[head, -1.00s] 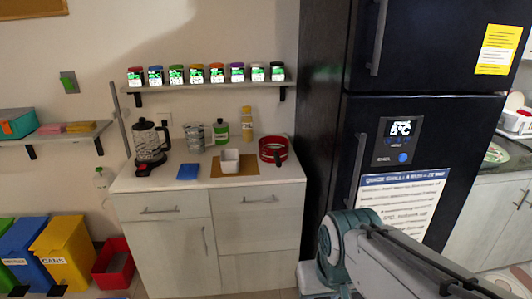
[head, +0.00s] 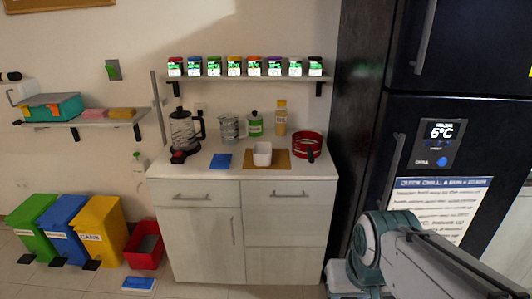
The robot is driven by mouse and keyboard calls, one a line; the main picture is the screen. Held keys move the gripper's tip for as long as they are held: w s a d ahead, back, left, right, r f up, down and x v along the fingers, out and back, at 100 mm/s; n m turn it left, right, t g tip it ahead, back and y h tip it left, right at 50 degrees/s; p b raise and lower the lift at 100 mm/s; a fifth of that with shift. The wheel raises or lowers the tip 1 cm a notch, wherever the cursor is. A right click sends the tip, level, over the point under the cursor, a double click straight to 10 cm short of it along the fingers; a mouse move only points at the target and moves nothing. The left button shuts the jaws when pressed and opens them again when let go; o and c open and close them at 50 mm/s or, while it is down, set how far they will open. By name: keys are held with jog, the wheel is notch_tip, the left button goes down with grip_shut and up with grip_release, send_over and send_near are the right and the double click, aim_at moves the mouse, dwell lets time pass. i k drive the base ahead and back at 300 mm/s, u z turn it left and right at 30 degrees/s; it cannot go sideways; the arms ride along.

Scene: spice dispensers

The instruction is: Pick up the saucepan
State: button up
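The saucepan (head: 307,145) is red with a dark handle pointing toward the front. It stands at the right end of the white counter (head: 200,165), close to the dark fridge. My arm shows at the lower right, in front of the fridge and well away from the saucepan. My gripper is not in view, so its state does not show.
A spice shelf (head: 240,79) hangs above. The dark fridge (head: 450,100) stands right; bins (head: 100,230) stand left.

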aim_at(305, 145)
jog(key=u, duration=0.35)
jog(key=k, duration=0.45)
jog(key=z, duration=0.5)
jog(key=i, duration=1.55)
jog(key=u, duration=0.85)
jog(key=i, duration=0.35)
jog(key=u, duration=0.35)
